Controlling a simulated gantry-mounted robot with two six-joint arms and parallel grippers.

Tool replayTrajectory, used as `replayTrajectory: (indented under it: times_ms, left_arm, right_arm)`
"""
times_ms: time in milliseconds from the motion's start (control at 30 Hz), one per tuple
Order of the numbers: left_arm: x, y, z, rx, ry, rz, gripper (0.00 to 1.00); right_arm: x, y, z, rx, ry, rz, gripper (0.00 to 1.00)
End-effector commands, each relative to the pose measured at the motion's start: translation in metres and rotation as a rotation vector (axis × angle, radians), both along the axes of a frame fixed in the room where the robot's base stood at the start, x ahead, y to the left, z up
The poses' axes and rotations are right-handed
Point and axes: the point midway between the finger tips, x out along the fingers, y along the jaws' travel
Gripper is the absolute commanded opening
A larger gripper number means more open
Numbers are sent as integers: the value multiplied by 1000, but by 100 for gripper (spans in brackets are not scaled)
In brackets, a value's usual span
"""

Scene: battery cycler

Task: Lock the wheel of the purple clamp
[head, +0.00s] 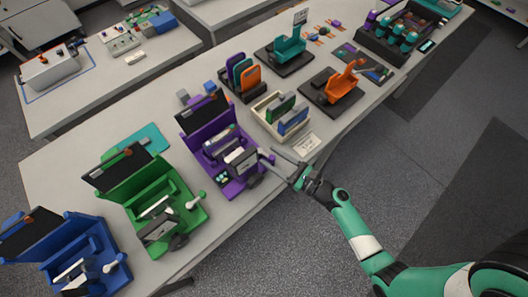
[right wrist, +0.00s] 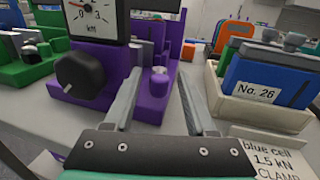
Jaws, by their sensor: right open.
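The purple clamp (head: 205,135) stands on the table between the green clamp and the cream tray. In the right wrist view its purple body (right wrist: 150,35) carries a white dial marked in kN (right wrist: 95,15). Its black wheel (right wrist: 80,75) is at the left of that view, outside my fingers. A short purple knob with a grey top (right wrist: 158,82) stands upright on the clamp beside the wheel. My right gripper (head: 268,155) is open at the clamp's front right. In the wrist view its fingers point toward the purple knob, one on either side in the picture; contact cannot be told. My left gripper is not in view.
The green clamp (head: 150,190) and blue clamp (head: 65,250) stand to the left. The cream tray (right wrist: 270,115) with green and blue cells is close on the right. A printed card (right wrist: 275,155) lies before it. The orange (head: 335,90) and teal (head: 287,50) holders are farther back.

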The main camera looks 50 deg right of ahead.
Motion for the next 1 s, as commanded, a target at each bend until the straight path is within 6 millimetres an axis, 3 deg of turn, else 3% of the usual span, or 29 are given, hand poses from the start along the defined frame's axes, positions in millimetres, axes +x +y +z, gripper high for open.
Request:
replayTrajectory:
  times_ms: [200,533,833,1000]
  left_arm:
    - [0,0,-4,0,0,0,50]
    - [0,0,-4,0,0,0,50]
    - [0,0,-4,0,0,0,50]
    - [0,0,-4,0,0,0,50]
  right_arm:
    - [31,4,0,0,0,2,56]
    - [35,4,0,0,1,0,54]
    - [35,4,0,0,1,0,0]
    - [35,4,0,0,0,0,0]
